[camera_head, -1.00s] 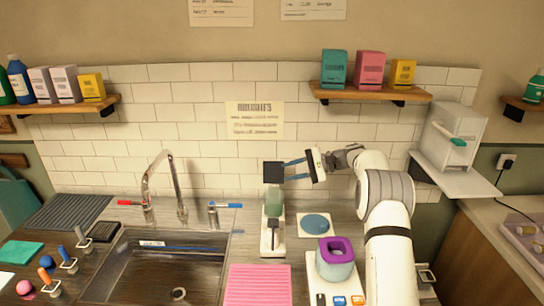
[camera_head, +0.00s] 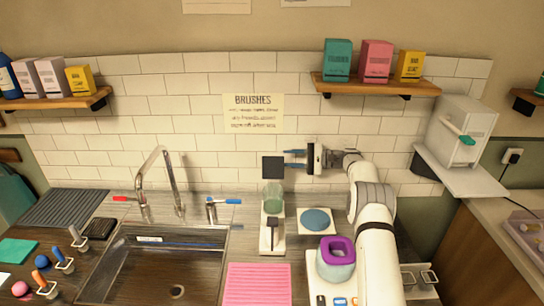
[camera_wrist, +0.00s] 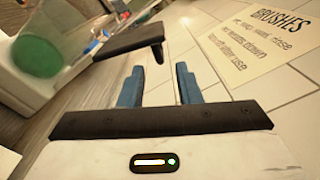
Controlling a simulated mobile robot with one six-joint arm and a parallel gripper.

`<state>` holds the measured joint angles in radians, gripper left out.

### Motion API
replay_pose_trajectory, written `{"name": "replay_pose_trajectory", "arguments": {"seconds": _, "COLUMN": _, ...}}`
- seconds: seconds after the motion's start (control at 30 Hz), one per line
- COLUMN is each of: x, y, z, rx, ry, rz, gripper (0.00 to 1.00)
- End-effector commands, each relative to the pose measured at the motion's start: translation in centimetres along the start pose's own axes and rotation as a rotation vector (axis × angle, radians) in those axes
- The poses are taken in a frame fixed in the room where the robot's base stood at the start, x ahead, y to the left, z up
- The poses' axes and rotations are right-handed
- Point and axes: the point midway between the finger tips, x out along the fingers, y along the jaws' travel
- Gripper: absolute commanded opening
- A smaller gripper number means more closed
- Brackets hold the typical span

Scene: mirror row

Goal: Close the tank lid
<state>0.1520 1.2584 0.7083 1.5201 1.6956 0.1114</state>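The tank (camera_head: 273,196) is a small clear greenish container on a narrow white stand by the tiled wall. Its black square lid (camera_head: 273,167) stands raised above it, so the tank is open. In the wrist view the lid (camera_wrist: 130,40) shows as a dark plate beyond the fingertips, with the tank (camera_wrist: 40,52) at upper left holding something green. My gripper (camera_head: 292,159) is just right of the lid, its blue fingers pointing left at it. In the wrist view my gripper (camera_wrist: 158,75) is open, with nothing between the fingers. Whether a fingertip touches the lid cannot be told.
A blue round pad (camera_head: 315,220) and a purple-topped container (camera_head: 337,258) stand right of the tank. A faucet (camera_head: 168,185) and sink (camera_head: 150,270) lie left. A pink ribbed mat (camera_head: 258,284) is in front. A shelf with boxes (camera_head: 375,84) hangs above.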

Motion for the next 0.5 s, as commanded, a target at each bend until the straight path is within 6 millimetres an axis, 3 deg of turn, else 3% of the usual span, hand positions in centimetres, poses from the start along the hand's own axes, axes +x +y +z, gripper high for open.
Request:
{"name": "replay_pose_trajectory", "arguments": {"seconds": 0.3, "x": 5.3, "y": -0.2, "z": 0.2, "rx": 0.002, "ry": -0.004, "rz": 0.003, "gripper": 0.31}}
{"name": "replay_pose_trajectory", "arguments": {"seconds": 0.5, "x": 6.4, "y": -0.1, "z": 0.2, "rx": 0.0, "ry": -0.003, "rz": 0.002, "gripper": 0.31}}
